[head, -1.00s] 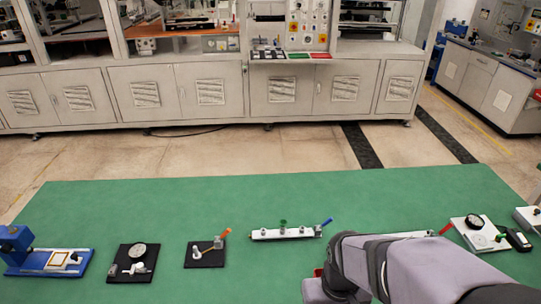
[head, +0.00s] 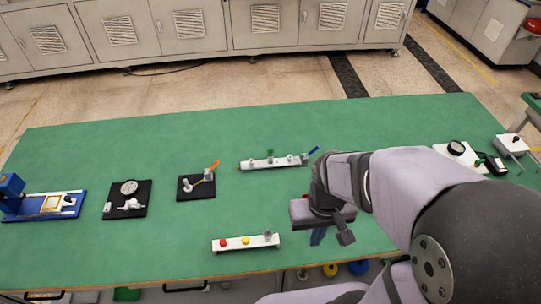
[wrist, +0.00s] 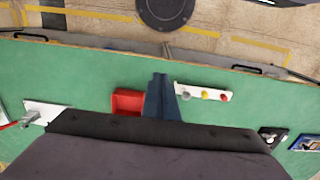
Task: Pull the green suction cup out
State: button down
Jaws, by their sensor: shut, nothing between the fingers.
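The green suction cup (head: 270,153) stands upright on the white bar (head: 257,165) at the back middle of the table in the head view. Paler cups stand beside it, and a blue lever is at the bar's right end. My gripper (head: 317,238) is in front and to the right of that bar, pointing down and apart from the cup. In the wrist view the fingers of my gripper (wrist: 160,95) are shut together, with nothing between them. The green cup does not show in the wrist view.
A second white bar (head: 262,243) with red, yellow and grey cups lies near the front edge. A red bin (wrist: 127,101) is beside the fingers in the wrist view. Black plates (head: 196,188) with fixtures are to the left. Green table is clear between the bars.

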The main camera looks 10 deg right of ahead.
jog(key=c, duration=1.7)
grip_release()
jog(key=shift+w, duration=0.2)
jog(key=shift+o, duration=0.8)
jog(key=w+a+f+n+b, duration=0.1)
jog(key=w+b, duration=0.3)
jog(key=w, duration=0.7)
jog(key=w+f+n+t+y+b, duration=0.1)
jog(key=w+f+n+b, duration=0.2)
jog(key=w, duration=0.9)
jog(key=shift+w+a+f+b, duration=0.25)
jog(key=shift+a+f+b, duration=0.1)
jog(key=n+t+y+b, duration=0.2)
jog(key=n+b, duration=0.3)
jog(key=b, duration=0.1)
send_near(273, 153)
jog(key=x, duration=0.5)
jog(key=shift+p+x, duration=1.25)
jog(key=shift+x, duration=2.4)
grip_shut()
